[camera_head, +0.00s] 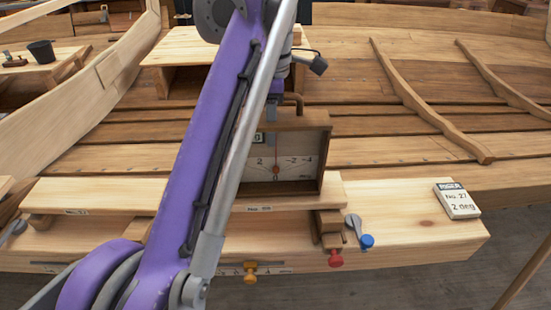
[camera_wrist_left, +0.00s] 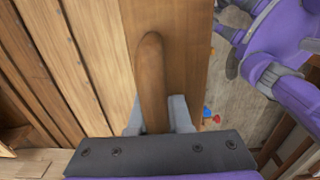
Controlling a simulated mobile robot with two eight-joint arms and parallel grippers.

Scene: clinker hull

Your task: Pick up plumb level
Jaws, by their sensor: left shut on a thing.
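The plumb level (camera_head: 324,160) is a wooden box frame with a pale scale face and a red pointer near the 0 mark. It stands upright at the plank on the bench; whether its base touches cannot be told. My left gripper (camera_head: 273,108) is at its top, shut on the brown handle. In the left wrist view the rounded wooden handle (camera_wrist_left: 151,65) runs between the grey fingers (camera_wrist_left: 158,118). My left arm hides the left part of the level. My right gripper is not in view.
The plank (camera_head: 110,193) lies along the wooden bench beam (camera_head: 420,225). Blue (camera_head: 367,241), red (camera_head: 336,258) and orange (camera_head: 250,272) knobs stick out in front. Curved hull ribs (camera_head: 425,100) stand behind.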

